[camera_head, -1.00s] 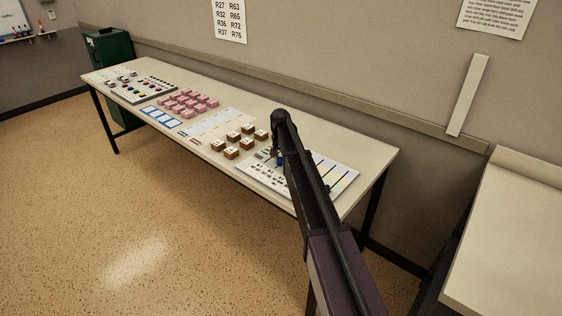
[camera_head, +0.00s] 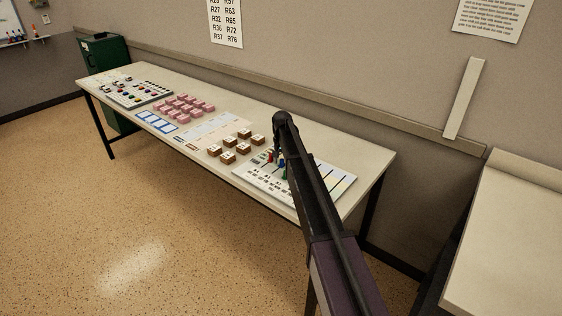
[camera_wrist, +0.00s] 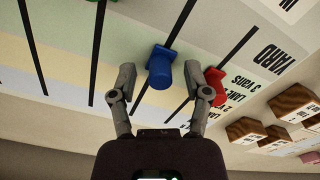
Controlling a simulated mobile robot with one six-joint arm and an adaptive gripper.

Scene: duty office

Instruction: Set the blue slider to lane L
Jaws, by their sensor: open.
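The slider board (camera_head: 262,181) lies on the table's right part, partly hidden behind my arm. In the wrist view the board (camera_wrist: 60,62) has coloured bands and black slots. My gripper (camera_wrist: 159,82) is open, with one finger on each side of the blue slider; contact cannot be told. The red slider (camera_wrist: 215,86) is close beside the right finger. A green slider is cut off at the top edge (camera_wrist: 97,1). Printed labels near the red slider are upside down; lane L cannot be picked out.
Brown labelled blocks (camera_head: 228,157) stand just left of the board and also show in the wrist view (camera_wrist: 292,103). Pink blocks (camera_head: 184,106) and another board (camera_head: 140,94) lie farther left. A wall ledge (camera_head: 330,108) runs behind the table.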

